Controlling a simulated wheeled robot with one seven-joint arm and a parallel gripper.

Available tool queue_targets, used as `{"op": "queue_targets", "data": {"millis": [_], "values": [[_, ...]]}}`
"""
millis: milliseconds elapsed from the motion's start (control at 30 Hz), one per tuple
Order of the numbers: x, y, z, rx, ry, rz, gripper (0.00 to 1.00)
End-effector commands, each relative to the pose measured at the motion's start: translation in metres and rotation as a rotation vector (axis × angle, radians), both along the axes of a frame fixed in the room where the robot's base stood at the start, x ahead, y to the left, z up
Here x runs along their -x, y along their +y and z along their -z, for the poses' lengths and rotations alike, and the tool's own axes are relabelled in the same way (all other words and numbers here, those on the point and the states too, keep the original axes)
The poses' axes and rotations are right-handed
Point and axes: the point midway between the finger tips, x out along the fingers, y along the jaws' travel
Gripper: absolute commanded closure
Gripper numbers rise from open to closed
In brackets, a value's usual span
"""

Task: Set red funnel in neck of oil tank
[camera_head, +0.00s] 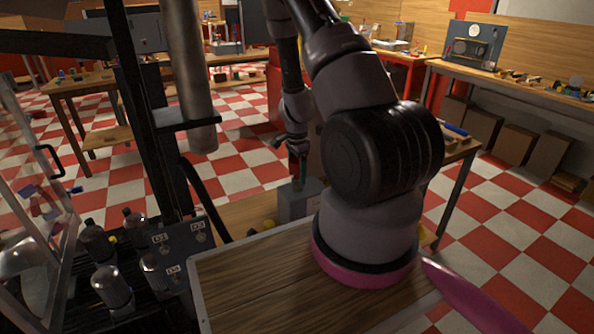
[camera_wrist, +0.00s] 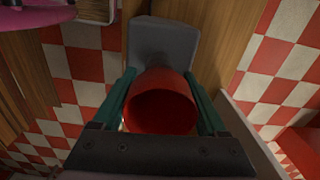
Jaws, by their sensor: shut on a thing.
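The red funnel (camera_wrist: 160,106) is between the two green fingers of my gripper (camera_wrist: 159,75) in the wrist view, its wide mouth facing the camera. My gripper is shut on it. The grey oil tank (camera_wrist: 163,42) lies just beyond the funnel, partly covered by it. In the head view my gripper (camera_head: 298,166) points down above the grey tank (camera_head: 297,203), and a sliver of the red funnel (camera_head: 292,168) shows there. The tank's neck and the funnel's spout are hidden, so I cannot tell whether the spout is inside the neck.
Dark bottles (camera_head: 111,285) stand in a rack at the lower left. A long bench (camera_head: 520,87) with parts runs along the right. Checkered floor is open at the right.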

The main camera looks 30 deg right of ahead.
Motion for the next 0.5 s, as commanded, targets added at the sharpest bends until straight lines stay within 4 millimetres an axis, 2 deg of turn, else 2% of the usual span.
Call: {"op": "queue_targets", "data": {"millis": [500], "values": [[0.0, 0.0, 0.014, 0.0, 0.0, 0.001, 0.79]]}}
